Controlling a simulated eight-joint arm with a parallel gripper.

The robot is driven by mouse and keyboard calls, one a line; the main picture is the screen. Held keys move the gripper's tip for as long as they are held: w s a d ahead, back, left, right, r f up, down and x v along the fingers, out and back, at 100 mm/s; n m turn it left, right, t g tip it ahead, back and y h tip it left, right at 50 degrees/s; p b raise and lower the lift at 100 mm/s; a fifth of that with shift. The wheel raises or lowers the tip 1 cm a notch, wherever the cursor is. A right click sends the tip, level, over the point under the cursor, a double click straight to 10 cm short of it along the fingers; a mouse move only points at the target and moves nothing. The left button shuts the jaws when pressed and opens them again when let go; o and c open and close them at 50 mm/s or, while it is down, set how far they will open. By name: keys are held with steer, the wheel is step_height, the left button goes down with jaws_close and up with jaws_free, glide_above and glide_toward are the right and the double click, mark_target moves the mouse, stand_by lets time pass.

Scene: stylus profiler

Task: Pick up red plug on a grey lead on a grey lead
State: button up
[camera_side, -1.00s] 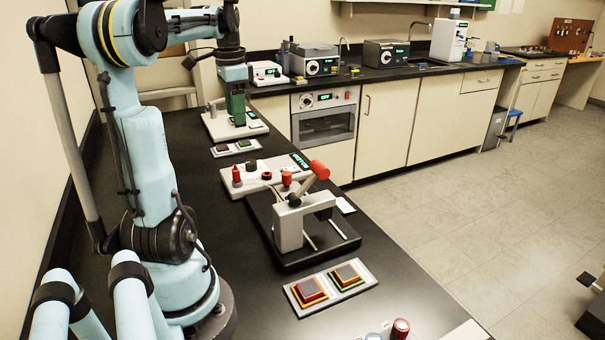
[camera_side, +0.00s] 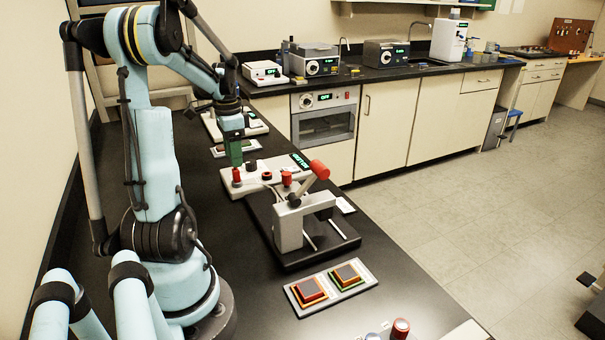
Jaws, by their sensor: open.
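A small red plug (camera_side: 236,177) stands upright at the left end of a light grey instrument box (camera_side: 256,187) with a green-lit display. Its grey lead cannot be made out. My gripper (camera_side: 235,163), with green fingers, points down just above the red plug, its tips close to the plug's top. It is open, and nothing shows between the fingers. Whether the tips touch the plug cannot be told from here.
Other red parts stand nearby: a red-topped knob (camera_side: 286,178) and the red handle (camera_side: 320,169) of a lever press on a black base (camera_side: 289,258). A pad tray (camera_side: 330,287) lies in front. A pale instrument (camera_side: 212,128) stands behind.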

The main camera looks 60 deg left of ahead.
mark_target(236, 170)
steer(key=shift+f, duration=2.85)
steer(key=shift+c, duration=0.3)
jaws_close()
